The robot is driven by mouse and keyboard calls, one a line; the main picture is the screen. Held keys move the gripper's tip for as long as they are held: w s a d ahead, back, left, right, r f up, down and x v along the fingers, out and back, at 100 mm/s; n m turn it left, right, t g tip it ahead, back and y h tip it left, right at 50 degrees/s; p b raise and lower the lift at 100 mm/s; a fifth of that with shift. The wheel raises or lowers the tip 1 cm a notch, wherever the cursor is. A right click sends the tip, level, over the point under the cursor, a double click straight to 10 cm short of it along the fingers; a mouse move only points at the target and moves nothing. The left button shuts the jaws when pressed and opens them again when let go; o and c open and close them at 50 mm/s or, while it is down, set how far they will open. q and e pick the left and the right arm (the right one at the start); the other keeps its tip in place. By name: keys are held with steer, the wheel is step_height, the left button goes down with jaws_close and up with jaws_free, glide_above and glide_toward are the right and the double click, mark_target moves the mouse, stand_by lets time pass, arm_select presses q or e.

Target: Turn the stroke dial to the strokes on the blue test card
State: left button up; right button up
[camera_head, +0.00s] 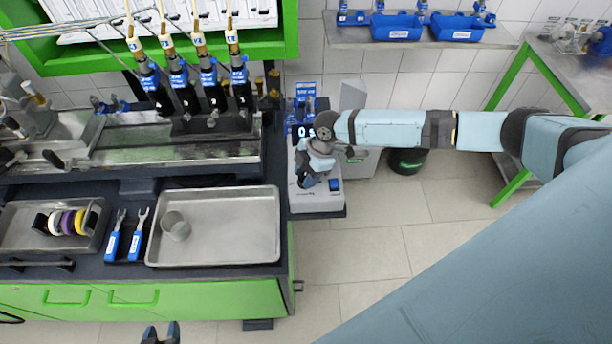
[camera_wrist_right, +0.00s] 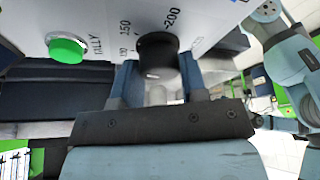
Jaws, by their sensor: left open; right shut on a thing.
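The stroke dial (camera_wrist_right: 158,55) is a black round knob on a pale panel in the right wrist view. Scale marks including 150 and 200 are printed around it. My right gripper (camera_wrist_right: 159,72) has one finger on each side of the dial and is shut on it. In the head view my right gripper (camera_head: 309,181) is over the white control box (camera_head: 318,203), hiding the dial and part of the dark display (camera_head: 299,130). My left gripper (camera_head: 160,335) is open and empty at the bottom edge. I cannot make out any strokes on a blue test card.
A green button (camera_wrist_right: 67,49) marked TALLY is beside the dial. Left of the box are a metal tray (camera_head: 255,225) with a cup (camera_head: 176,226), two blue-handled tools (camera_head: 125,235) and a rack of colored rings (camera_head: 70,222).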

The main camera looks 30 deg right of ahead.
steer(key=n+g+b, duration=0.1)
steer(key=n, duration=0.1)
steer(key=shift+w+f+n+b, duration=0.1)
steer(key=shift+f+n+b, duration=0.05)
steer(key=shift+n+b, duration=0.25)
steer(key=n+g+b, duration=0.1)
steer(key=n, duration=0.1)
steer(key=shift+n, duration=0.3)
steer(key=shift+n+g+h+b, duration=0.4)
steer(key=shift+n+b, duration=0.1)
steer(key=shift+n, duration=0.6)
steer(key=shift+a+n+g, duration=0.1)
steer(key=shift+n+g, duration=0.2)
steer(key=shift+n, duration=0.5)
steer(key=shift+r+h, duration=0.2)
steer(key=shift+h, duration=0.2)
steer(key=o, duration=0.9)
steer(key=shift+b, duration=0.3)
steer(key=b+v, duration=0.1)
steer(key=v, duration=1.2)
steer(key=shift+w+d+r+b, duration=0.1)
steer(key=shift+d+r+b, duration=0.1)
steer(key=shift+r+b, duration=0.15)
